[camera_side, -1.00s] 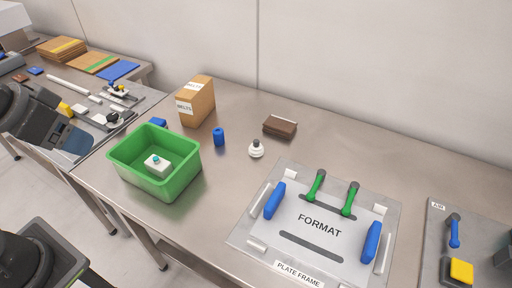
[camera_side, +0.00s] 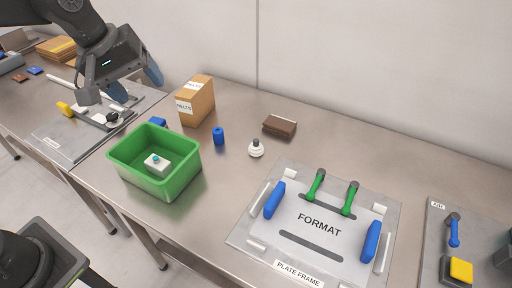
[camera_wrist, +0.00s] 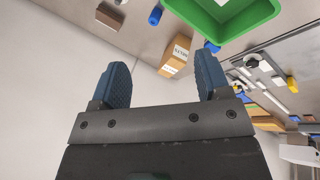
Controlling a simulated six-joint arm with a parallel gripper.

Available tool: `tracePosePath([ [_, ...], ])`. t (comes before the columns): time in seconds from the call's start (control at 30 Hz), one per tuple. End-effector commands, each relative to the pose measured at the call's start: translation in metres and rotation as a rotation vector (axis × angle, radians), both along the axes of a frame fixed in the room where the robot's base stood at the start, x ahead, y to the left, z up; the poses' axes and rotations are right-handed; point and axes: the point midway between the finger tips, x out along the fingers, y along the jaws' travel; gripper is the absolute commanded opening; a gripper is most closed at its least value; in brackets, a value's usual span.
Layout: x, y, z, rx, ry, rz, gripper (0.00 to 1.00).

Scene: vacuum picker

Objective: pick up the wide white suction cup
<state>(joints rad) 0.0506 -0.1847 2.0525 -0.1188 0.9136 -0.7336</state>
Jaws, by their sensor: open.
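The white suction cup (camera_side: 256,150) stands upright on the steel table in the side view. It has rounded white rings and a dark top fitting. My gripper (camera_side: 136,88) is high at the upper left of the side view, well to the left of the cup and apart from it. In the wrist view my gripper (camera_wrist: 163,63) has its two blue fingers spread, with nothing between them. A small white piece at the top edge of the wrist view may be the cup, but it is cut off.
A green bin (camera_side: 187,172) holds a white block with a teal top. A cardboard box (camera_side: 201,100), a blue cylinder (camera_side: 218,136) and a brown block (camera_side: 280,126) stand near the cup. A format plate (camera_side: 337,226) with upright handles lies to the right. Bare table surrounds the cup.

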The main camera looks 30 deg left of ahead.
Motion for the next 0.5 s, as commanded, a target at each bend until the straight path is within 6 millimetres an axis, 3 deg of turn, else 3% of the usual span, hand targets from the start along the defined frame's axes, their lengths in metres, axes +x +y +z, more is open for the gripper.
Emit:
tracePosePath([
  [0.1,0.049,-0.014,-0.015,-0.106,0.081,0.204,0.70],
  [0.27,0.108,-0.035,-0.046,-0.232,0.189,0.497,0.70],
  [0.5,0.179,-0.066,-0.115,-0.373,0.349,0.917,0.70],
])
